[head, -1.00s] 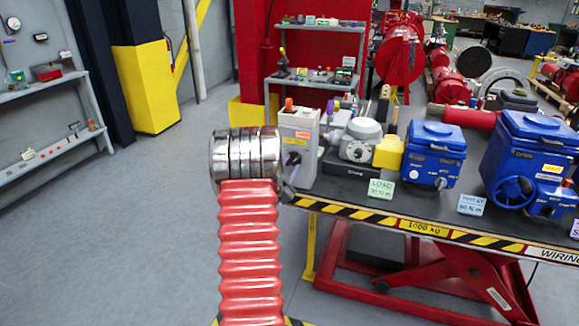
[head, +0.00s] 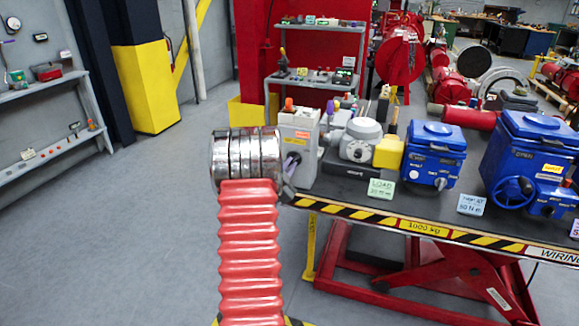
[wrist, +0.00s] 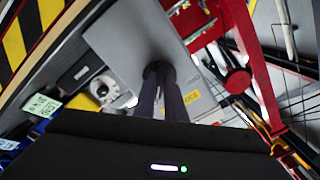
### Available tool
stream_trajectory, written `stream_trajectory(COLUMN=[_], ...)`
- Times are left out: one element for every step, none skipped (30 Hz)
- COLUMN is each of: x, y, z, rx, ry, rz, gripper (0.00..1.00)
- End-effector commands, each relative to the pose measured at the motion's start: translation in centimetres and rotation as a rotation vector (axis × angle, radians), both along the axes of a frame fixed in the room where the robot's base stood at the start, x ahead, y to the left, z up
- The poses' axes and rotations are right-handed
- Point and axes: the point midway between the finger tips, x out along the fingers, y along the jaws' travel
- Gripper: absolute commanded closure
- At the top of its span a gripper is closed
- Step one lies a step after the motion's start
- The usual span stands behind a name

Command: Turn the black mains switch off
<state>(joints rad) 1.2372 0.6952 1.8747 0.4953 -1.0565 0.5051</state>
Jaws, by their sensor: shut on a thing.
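The light grey mains box (head: 304,132) stands upright at the left end of the bench, with a yellow label on its face; my arm partly covers it. In the wrist view its grey face (wrist: 130,38) fills the upper middle. My gripper (wrist: 160,80) reaches that face with both dark fingers close together. They are shut on the black switch (wrist: 157,68), of which only a dark rounded end shows. In the head view my gripper (head: 292,164) is mostly hidden behind my wrist, and the switch cannot be made out. The switch's exact angle cannot be told.
A grey actuator (head: 356,138) with a yellow block (head: 388,152) stands right of the box. Blue actuators (head: 433,154) stand farther right. The bench's striped front edge (head: 375,220) runs below. The floor at left (head: 110,230) is clear.

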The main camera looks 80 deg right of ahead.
Motion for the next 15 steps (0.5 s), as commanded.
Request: stream_trajectory(x=[-0.13, -0.13, -0.13, -0.13, -0.14, -0.15, -0.15, -0.16, -0.16, -0.17, -0.18, -0.18, -0.18, -0.19, -0.20], y=[0.03, 0.03, 0.04, 0.04, 0.04, 0.04, 0.04, 0.04, 0.05, 0.05, 0.05, 0.06, 0.06, 0.06, 0.06], z=[-0.14, -0.14, -0.15, -0.16, -0.17, -0.17, -0.17, -0.18, -0.19, -0.19, -0.20, -0.21, -0.21, -0.22, -0.22], rx=[0.003, 0.004, 0.006, 0.007, 0.008, 0.010, 0.011, 0.014, 0.016, 0.018, 0.020, 0.023, 0.025, 0.027, 0.031], ry=[0.011, 0.020, 0.033, 0.045, 0.056, 0.075, 0.092, 0.109, 0.134, 0.155, 0.176, 0.206, 0.230, 0.255, 0.289], rz=[-0.002, -0.002, -0.003, -0.003, -0.003, -0.003, -0.003, -0.002, -0.002, -0.002, -0.002, -0.002, -0.002, -0.002, -0.002], gripper=[1.00, 1.00, 1.00, 1.00, 1.00, 1.00, 1.00, 1.00, 1.00, 1.00, 1.00, 1.00, 1.00, 1.00, 1.00])
